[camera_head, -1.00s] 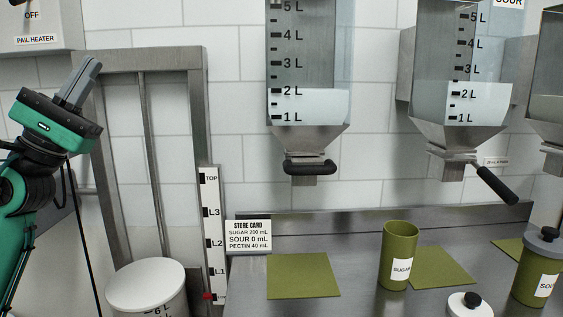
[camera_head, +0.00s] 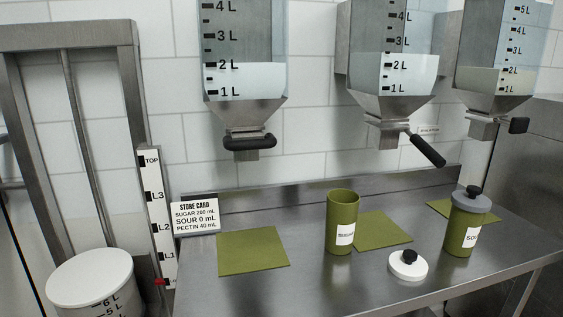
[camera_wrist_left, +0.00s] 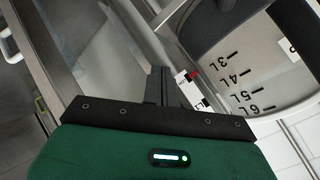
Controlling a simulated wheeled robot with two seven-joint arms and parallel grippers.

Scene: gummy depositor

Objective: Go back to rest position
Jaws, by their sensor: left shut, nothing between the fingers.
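My left gripper is out of the head view. In the left wrist view its fingers (camera_wrist_left: 162,86) are together, shut with nothing between them. A pail (camera_wrist_left: 250,70) with litre marks shows beyond the fingers at the upper right. In the head view the same kind of marked pail, with a white lid (camera_head: 90,278), stands at the lower left. My right gripper is not in view.
A steel counter (camera_head: 330,285) holds an open green sugar cup (camera_head: 342,222), a lidded green cup (camera_head: 465,225), a loose white lid (camera_head: 408,266), green mats (camera_head: 253,251) and a store card (camera_head: 195,214). Hoppers (camera_head: 245,60) hang above. A steel frame (camera_head: 135,95) stands left.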

